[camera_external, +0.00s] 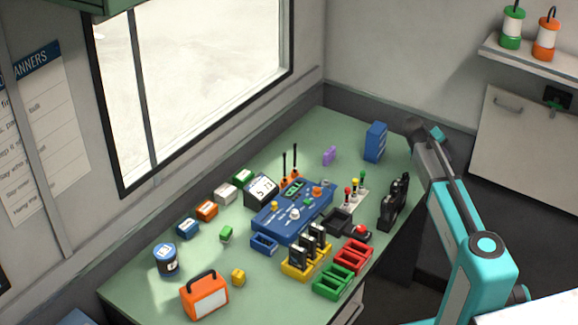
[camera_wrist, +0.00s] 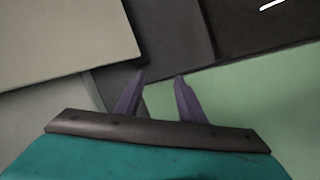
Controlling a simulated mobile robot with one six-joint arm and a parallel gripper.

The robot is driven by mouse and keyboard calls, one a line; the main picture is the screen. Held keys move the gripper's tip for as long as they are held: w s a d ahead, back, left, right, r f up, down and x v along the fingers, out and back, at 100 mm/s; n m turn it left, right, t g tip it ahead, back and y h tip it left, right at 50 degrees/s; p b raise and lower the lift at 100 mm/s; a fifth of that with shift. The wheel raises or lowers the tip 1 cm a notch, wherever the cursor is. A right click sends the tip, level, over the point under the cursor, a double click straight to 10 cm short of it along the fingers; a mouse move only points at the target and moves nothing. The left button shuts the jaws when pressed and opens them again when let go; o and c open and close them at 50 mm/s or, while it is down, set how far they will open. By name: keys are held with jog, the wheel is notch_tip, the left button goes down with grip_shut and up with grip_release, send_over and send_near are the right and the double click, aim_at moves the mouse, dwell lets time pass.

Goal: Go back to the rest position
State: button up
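My arm (camera_external: 460,220) rises at the right of the external view, beside the right end of the green table (camera_external: 130,290). Its far end is a dark wrist near the table's back right corner. My gripper (camera_wrist: 159,75) shows in the wrist view with its two dark fingers apart and nothing between them. In the external view the fingers are too small to make out. Below the fingers the wrist view shows floor, a pale panel and part of the green tabletop (camera_wrist: 250,100).
A blue box (camera_external: 375,142) stands at the table's back right, close to my wrist. A black holder (camera_external: 393,203) stands at the right edge. A blue control panel (camera_external: 292,212), coloured trays and an orange case (camera_external: 205,297) cover the table. A shelf (camera_external: 530,58) with two lanterns hangs on the wall.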

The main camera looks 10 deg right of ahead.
jog(key=s+d+f+n+g+b, duration=0.3)
jog(key=s+d+f+g, duration=0.1)
jog(key=s+d+f, duration=0.75)
jog(key=s+a+f+g+y, duration=0.1)
jog(key=s+a+f, duration=0.15)
jog(key=f, duration=0.55)
jog(key=s+a+f+g+y, duration=0.1)
jog(key=s+a+f, duration=0.1)
jog(key=s+f, duration=0.35)
jog(key=s+a+f+g+y, duration=0.2)
jog(key=s+a+f, duration=0.3)
jog(key=s+f, duration=0.55)
jog(key=s+a+f+g+y, duration=0.15)
jog(key=s+a+f, duration=0.35)
jog(key=s+f, duration=0.5)
jog(key=s+a+r+m+y+p, duration=0.1)
jog(key=s+a+m+p, duration=0.1)
jog(key=a+p, duration=0.3)
jog(key=s+a+r+m+t+y+p, duration=0.1)
jog(key=s+a+r+m+p, duration=0.1)
jog(key=a+p, duration=0.3)
jog(key=s+a+m, duration=0.1)
jog(key=a, duration=0.2)
jog(key=shift+s+a+r, duration=0.2)
jog(key=shift+s+r, duration=0.05)
jog(key=shift+r, duration=0.05)
